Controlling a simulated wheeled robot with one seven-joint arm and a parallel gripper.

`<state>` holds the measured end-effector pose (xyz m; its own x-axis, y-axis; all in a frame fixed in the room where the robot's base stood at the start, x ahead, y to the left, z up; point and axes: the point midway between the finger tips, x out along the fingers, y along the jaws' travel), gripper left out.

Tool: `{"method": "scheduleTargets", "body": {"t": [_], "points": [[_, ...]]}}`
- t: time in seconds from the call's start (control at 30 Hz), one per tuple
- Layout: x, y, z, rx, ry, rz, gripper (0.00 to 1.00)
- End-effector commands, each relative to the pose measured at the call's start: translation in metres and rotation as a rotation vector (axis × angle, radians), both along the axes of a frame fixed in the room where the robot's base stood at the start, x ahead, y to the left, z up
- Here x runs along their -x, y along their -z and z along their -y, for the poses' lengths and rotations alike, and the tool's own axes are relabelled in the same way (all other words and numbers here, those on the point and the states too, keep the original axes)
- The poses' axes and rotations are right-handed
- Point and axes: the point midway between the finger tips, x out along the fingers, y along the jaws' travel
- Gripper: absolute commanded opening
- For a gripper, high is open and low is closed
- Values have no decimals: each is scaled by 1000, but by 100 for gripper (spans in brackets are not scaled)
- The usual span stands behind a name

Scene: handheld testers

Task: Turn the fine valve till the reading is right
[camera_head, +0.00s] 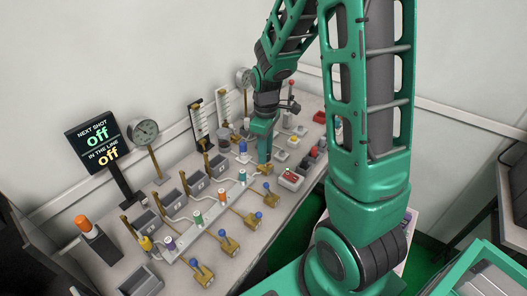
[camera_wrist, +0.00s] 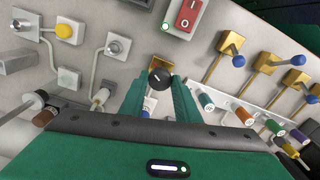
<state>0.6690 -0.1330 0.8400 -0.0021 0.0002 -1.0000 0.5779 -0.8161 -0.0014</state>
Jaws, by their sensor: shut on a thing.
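My gripper (camera_head: 263,152) reaches down to the bench near its middle. In the wrist view its two green fingers (camera_wrist: 161,94) are shut on a round black knob (camera_wrist: 160,79) with a pale pointer mark, which I take to be the fine valve. In the head view the fingers and arm hide the knob. A round dial gauge (camera_head: 145,132) stands on a post at the left, and a second gauge (camera_head: 243,77) stands at the back; neither needle can be read clearly. A black sign (camera_head: 97,142) reads "NEXT SHOT off, IN THE LINE off".
Brass valves with blue-tipped levers (camera_head: 228,243) line the front edge. A white manifold (camera_head: 213,217) with coloured caps runs behind them. A red rocker switch (camera_wrist: 188,15) and a yellow button (camera_wrist: 66,31) are close to my gripper. Grey bins (camera_head: 196,183) stand behind the manifold.

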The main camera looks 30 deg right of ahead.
Motion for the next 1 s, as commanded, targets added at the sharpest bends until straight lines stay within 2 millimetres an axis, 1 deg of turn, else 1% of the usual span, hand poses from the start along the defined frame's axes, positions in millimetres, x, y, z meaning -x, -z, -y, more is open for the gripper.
{"method": "scheduleTargets", "body": {"t": [0.1, 0.2, 0.53, 0.57, 0.6, 0.63, 0.9, 1.0], "points": [[-1, 0, 1, 1, 86, 3, 7], [-1, 0, 1, 2, 131, 3, 7], [-1, 0, 1, 1, 148, 4, 7], [-1, 0, 1, 1, 148, 4, 34], [-1, 0, 1, 1, 148, 4, 44], [-1, 0, 1, 2, 148, 3, 48], [-1, 0, 0, 1, 147, 3, 48], [-1, -4, 0, 1, 147, 4, 48]]}}
